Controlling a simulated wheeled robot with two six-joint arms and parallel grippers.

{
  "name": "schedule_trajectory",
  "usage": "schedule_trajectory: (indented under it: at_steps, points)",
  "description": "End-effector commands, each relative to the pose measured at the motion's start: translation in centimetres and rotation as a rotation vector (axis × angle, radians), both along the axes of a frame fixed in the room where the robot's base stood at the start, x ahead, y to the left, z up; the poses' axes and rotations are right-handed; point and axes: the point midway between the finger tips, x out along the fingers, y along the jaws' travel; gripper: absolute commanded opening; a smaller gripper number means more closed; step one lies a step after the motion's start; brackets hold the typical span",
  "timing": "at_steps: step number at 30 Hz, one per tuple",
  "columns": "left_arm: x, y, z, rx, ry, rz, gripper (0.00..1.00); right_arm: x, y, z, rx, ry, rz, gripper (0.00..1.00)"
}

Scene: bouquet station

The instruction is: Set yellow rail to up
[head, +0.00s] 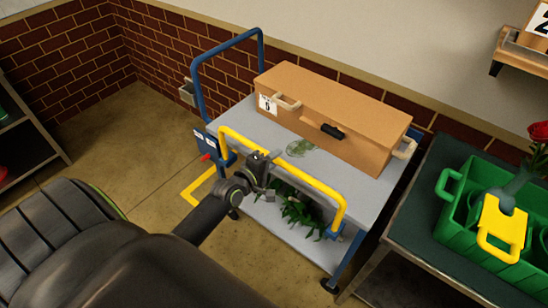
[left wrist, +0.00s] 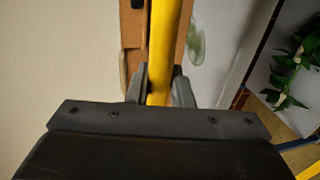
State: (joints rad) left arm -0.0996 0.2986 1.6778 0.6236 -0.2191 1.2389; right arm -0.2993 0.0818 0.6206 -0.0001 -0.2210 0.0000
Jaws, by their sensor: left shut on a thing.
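The yellow rail (head: 305,179) runs along the near side of a grey cart with blue posts, and in the head view it stands above the level of the cart top. My left gripper (head: 268,158) is shut on the rail near its left part. In the left wrist view the yellow rail (left wrist: 163,50) passes between the two fingers of my left gripper (left wrist: 160,88). My right gripper is not in view.
A brown case (head: 330,115) lies on the cart top (head: 228,124). Green leaves (head: 298,212) show on the lower shelf. A blue handle (head: 197,78) rises at the cart's left end. A green crate (head: 455,210) stands on a dark table (head: 425,222) at right.

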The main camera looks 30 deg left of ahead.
Motion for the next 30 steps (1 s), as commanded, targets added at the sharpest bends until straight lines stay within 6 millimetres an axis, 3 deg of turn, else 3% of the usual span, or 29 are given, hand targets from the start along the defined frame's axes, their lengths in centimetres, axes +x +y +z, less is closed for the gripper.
schedule_trajectory:
  at_steps: [1,10,11,15,23,30]
  points:
    - [0.2,0.0,0.8,0.001,-0.016,0.000,0.00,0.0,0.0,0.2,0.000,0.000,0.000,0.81]
    - [0.3,-0.1,0.9,0.001,-0.021,-0.002,0.00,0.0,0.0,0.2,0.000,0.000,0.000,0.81]
    - [0.3,-0.1,1.0,0.001,-0.021,-0.002,0.22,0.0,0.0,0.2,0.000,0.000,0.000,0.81]
    - [0.3,-0.1,0.9,0.001,-0.019,-0.002,0.39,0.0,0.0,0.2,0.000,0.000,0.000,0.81]
    - [0.0,0.0,0.5,0.000,-0.010,0.000,0.39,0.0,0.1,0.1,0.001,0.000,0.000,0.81]
    - [-2.9,0.3,1.0,0.001,-0.006,0.000,0.39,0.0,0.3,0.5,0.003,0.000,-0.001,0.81]
